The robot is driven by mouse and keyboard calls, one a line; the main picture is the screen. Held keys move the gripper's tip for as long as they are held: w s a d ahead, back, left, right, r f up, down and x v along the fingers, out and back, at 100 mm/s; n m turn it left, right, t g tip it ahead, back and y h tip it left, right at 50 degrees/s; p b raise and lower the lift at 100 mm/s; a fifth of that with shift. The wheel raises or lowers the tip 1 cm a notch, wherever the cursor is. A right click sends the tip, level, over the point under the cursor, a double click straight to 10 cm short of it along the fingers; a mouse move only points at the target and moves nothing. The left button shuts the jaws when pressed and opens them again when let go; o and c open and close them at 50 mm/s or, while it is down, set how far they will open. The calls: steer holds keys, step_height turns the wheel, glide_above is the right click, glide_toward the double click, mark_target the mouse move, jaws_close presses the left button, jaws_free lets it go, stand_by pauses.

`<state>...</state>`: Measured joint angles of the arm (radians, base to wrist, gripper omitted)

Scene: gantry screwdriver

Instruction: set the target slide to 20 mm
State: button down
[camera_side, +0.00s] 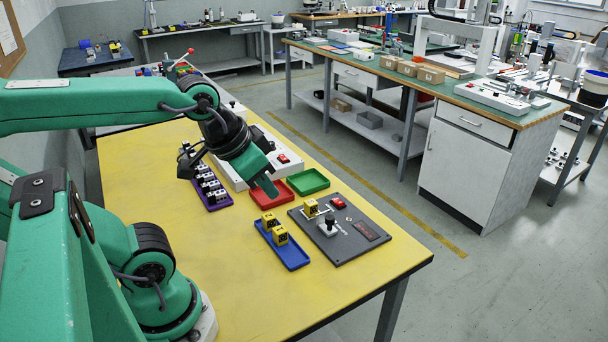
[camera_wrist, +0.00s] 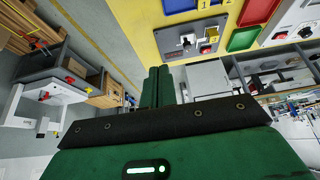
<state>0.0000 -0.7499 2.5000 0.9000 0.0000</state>
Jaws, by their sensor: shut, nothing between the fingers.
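A dark grey panel (camera_side: 350,252) lies flat near the right end of the yellow table. On it a black knob (camera_side: 329,222) stands on a short pale slide track, with a small red display (camera_side: 367,230) whose reading is too small to tell. A red button (camera_side: 338,203) and a yellow block (camera_side: 311,207) are at its far edge. My gripper (camera_side: 268,188) is shut and empty, raised above the trays, left of and behind the panel. The wrist view shows my closed fingers (camera_wrist: 158,72), with the panel (camera_wrist: 172,46) and knob (camera_wrist: 186,41) beyond them.
A blue tray (camera_side: 292,262) with two yellow blocks lies beside the panel's left edge. A red tray (camera_side: 284,201) and a green tray (camera_side: 308,181) are behind. A purple tray (camera_side: 219,205) holds several small parts. The table's front left is clear.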

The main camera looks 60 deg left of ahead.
stand_by(0.3)
steer(key=c, duration=1.3)
jaws_free()
steer(key=shift+w, duration=0.15)
steer(key=shift+o, duration=0.5)
steer(key=shift+w+a+r+n, duration=0.1)
steer(key=shift+w+a+n, duration=0.05)
steer(key=shift+w+n, duration=0.45)
steer(key=n+g, duration=0.6)
steer(key=n, duration=1.1)
glide_above(330, 217)
steer(key=shift+f, duration=6.25)
steer(key=shift+f, duration=0.15)
steer(key=shift+f, duration=3.75)
